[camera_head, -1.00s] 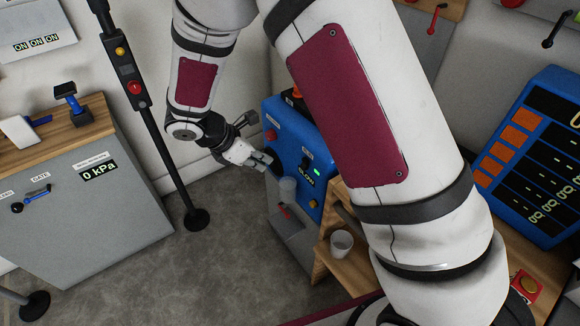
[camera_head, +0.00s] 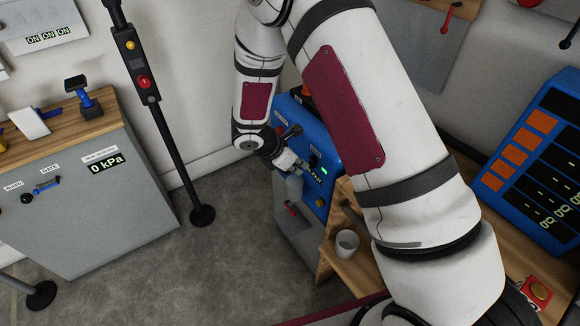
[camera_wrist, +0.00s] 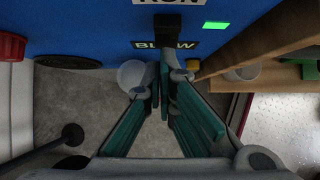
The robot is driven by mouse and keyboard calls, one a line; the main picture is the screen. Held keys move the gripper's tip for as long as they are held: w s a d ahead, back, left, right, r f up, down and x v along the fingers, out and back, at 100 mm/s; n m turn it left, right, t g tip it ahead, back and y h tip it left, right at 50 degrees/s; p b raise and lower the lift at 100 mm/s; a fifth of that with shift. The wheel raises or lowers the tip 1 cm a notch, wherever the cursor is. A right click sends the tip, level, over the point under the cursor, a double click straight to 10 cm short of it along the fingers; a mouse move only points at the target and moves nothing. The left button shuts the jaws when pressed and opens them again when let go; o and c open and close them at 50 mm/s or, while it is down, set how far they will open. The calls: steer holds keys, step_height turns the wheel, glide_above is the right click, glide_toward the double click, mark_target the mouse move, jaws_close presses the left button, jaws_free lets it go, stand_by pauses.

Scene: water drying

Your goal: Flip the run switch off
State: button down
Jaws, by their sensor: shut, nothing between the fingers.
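The blue machine (camera_head: 318,141) stands right of centre in the head view. Its face fills the top of the wrist view (camera_wrist: 90,22). There, the black run switch (camera_wrist: 168,32) sits under a RUN label (camera_wrist: 183,2), with a BLOW sign (camera_wrist: 146,44) below and a lit green lamp (camera_wrist: 216,25) to the right. My gripper (camera_wrist: 166,78) is shut and empty, its tips just below the switch in the picture. I cannot tell whether they touch it. In the head view my gripper (camera_head: 298,172) is at the machine's front.
A clear cup (camera_wrist: 131,74) shows beside my fingers in the wrist view. A white cup (camera_head: 346,243) stands on the wooden shelf (camera_head: 332,262) at right. A black post (camera_head: 170,140) with a red button stands left. Grey floor (camera_head: 215,265) lies open between the machine and the grey cabinet (camera_head: 110,200).

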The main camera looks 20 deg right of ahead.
steer(key=shift+d, duration=0.15)
steer(key=shift+w+d+f+h+b, duration=0.15)
steer(key=shift+d+f+h+b, duration=0.15)
steer(key=shift+h+b, duration=0.45)
steer(key=shift+r, duration=0.15)
steer(key=shift+d+r+p, duration=0.1)
steer(key=shift+r+p, duration=0.3)
steer(key=shift+r, duration=0.3)
steer(key=f+p+v, duration=0.1)
steer(key=v, duration=1.2)
steer(key=shift+s+a, duration=0.35)
steer(key=shift+a, duration=0.1)
